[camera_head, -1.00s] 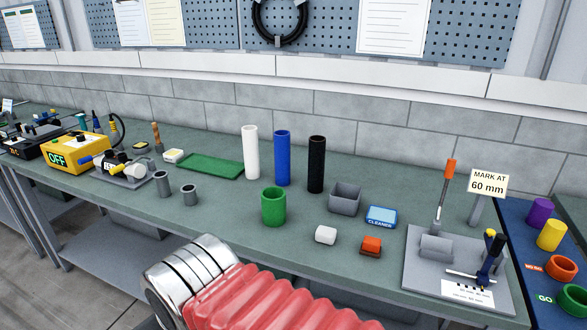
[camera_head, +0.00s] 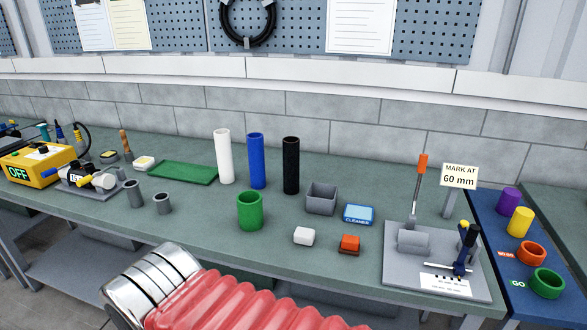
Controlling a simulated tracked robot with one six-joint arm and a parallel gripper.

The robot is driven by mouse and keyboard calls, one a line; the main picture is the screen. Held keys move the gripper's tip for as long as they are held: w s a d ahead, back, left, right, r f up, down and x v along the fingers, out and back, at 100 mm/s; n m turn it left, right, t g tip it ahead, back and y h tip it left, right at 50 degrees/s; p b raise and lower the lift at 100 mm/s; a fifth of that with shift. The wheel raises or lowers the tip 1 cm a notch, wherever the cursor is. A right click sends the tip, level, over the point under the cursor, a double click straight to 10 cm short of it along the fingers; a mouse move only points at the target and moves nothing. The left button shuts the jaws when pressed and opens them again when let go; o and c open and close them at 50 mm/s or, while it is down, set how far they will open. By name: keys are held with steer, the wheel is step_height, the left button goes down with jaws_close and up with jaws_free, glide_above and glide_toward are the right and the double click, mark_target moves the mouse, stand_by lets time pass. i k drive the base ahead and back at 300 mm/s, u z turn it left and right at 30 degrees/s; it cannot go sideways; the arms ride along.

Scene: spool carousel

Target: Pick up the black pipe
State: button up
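The black pipe (camera_head: 291,166) stands upright on the green bench top, near its back, as a tall dark cylinder. It is just right of an upright blue pipe (camera_head: 257,161), with an upright white pipe (camera_head: 224,157) further left. The black pipe's whole near side shows and nothing touches it. A red ribbed sleeve and silver bands of my own arm fill the bottom of the view, in front of the bench. My gripper's fingers do not show.
A short green cylinder (camera_head: 250,211) stands in front of the pipes. A grey bin (camera_head: 321,199) is right of the black pipe. A white block (camera_head: 304,236), an orange block (camera_head: 349,244) and a cleaner box (camera_head: 359,214) lie nearer. A grey fixture (camera_head: 420,285) is at right.

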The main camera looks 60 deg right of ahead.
mark_target(291, 145)
steer(key=i, duration=0.95)
steer(key=u, duration=0.05)
